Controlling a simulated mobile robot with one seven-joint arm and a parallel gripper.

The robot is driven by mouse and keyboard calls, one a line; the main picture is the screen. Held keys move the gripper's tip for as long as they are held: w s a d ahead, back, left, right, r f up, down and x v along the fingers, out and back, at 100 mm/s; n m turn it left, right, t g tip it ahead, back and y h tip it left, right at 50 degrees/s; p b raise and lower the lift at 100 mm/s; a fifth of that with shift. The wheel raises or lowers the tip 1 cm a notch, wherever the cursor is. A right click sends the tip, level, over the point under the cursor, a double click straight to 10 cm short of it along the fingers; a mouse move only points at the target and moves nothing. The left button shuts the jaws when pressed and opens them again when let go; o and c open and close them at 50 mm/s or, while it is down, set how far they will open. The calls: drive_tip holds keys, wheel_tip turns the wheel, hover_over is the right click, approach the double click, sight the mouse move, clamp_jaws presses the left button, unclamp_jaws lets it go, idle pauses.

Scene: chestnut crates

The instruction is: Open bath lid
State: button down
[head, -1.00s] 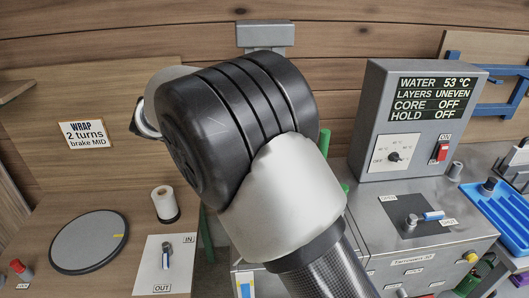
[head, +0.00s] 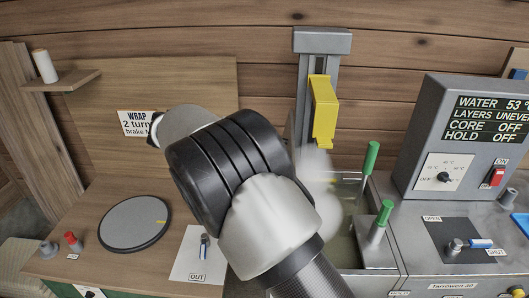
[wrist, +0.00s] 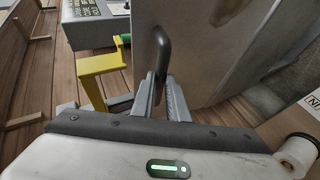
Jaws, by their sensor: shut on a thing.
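The bath lid (wrist: 205,50) is a grey panel standing steeply tilted in the wrist view. Its dark loop handle (wrist: 164,45) sits between the fingers of my gripper (wrist: 160,82), which is shut on it. In the head view my arm covers the lid, and a pale blurred shape beside the arm hides part of the bath. The bath (head: 343,240) shows an open, murky interior right of my arm.
Two green handles (head: 371,158) (head: 384,212) stand at the bath. A yellow bracket (head: 323,110) hangs on a grey column behind it; the wrist view shows it left of my fingers (wrist: 100,65). A control box (head: 455,140) stands right. A round disc (head: 134,223) lies left.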

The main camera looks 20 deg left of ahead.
drive_tip(key=shift+s+a+f, duration=0.15)
drive_tip(key=shift+f, duration=0.25)
drive_tip(key=c, duration=1.7)
unclamp_jaws()
drive_tip(key=shift+f, duration=0.1)
drive_tip(key=shift+r, duration=0.2)
drive_tip(key=p+v, duration=0.2)
drive_tip(key=v, duration=1.5)
drive_tip(key=shift+a+r, duration=0.1)
drive_tip(key=shift+r, duration=0.05)
